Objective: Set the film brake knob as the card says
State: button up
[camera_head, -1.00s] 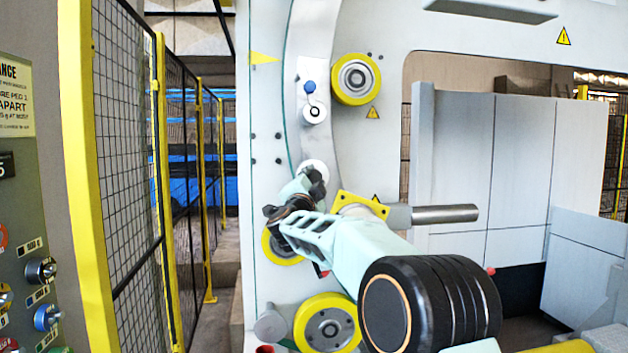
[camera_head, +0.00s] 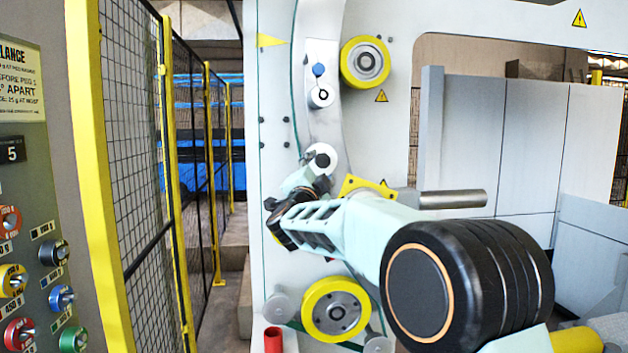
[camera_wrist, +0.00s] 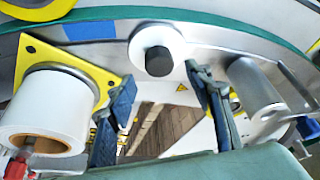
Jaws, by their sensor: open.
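A white round piece with a dark centre (camera_head: 322,160) sits on the grey curved ring, just above my gripper (camera_head: 284,212). It also shows in the wrist view (camera_wrist: 158,60), beyond and between the fingertips, not touched. I cannot tell whether it is the film brake knob; no scale or pointer on it is readable.
A white film roll (camera_wrist: 45,112) on a yellow plate is close left of the fingers; a grey cylinder (camera_wrist: 255,90) is close right. A mesh fence (camera_head: 125,140) and a panel of coloured pegs (camera_head: 28,200) stand left.

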jog(key=d+v, duration=0.1)
jog(key=v, duration=0.5)
jog(key=shift+s+a, duration=0.45)
jog(key=shift+a, duration=0.1)
jog(key=shift+f, duration=0.1)
